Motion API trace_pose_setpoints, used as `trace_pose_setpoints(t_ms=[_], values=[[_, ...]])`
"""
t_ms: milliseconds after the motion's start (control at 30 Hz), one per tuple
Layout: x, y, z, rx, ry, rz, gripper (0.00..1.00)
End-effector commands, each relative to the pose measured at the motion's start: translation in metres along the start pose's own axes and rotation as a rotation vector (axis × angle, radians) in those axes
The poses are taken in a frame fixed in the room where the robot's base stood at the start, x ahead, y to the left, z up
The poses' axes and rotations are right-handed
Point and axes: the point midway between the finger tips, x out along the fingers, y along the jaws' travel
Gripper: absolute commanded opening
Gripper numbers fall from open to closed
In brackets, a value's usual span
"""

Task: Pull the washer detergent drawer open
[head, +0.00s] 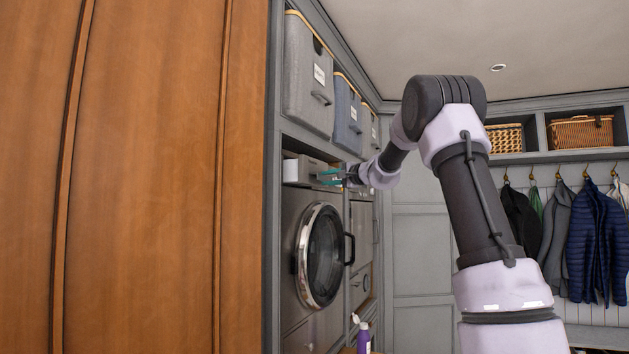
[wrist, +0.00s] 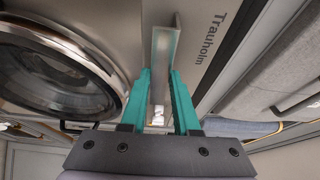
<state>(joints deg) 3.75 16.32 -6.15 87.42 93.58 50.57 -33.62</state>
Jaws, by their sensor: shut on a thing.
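The washer (head: 296,222) is a grey front-loader built into the cabinet wall, with a round chrome-rimmed door. The detergent drawer (head: 308,168) is at its upper part, above the round door; how far it stands out is hard to tell. My gripper (head: 330,177) is at the front of the drawer. In the wrist view, the teal fingers of my gripper (wrist: 161,85) are on either side of a pale grey drawer handle (wrist: 163,55) and are shut on it. The fingertips partly hide the handle's sides.
The round washer door (head: 321,255) with its black handle is just below. Grey fabric bins (head: 308,80) sit on the shelf above. A purple bottle (head: 363,336) stands low in front. A wooden panel (head: 150,180) fills the left. Coats (head: 590,240) hang at the right.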

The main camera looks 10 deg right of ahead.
Motion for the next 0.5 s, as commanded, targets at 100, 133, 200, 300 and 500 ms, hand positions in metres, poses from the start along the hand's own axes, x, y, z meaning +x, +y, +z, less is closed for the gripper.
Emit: trace_pose_setpoints(t_ms=[100, 133, 200, 300, 500], values=[[-0.027, 0.007, -0.012, 0.002, 0.002, 0.012, 0.00], [-0.033, 0.007, -0.015, 0.001, 0.001, 0.013, 0.00], [-0.046, 0.007, -0.020, 0.002, 0.002, 0.012, 0.00], [-0.061, 0.007, -0.025, 0.003, -0.001, 0.012, 0.00], [-0.076, 0.008, -0.031, 0.003, -0.002, 0.013, 0.00]])
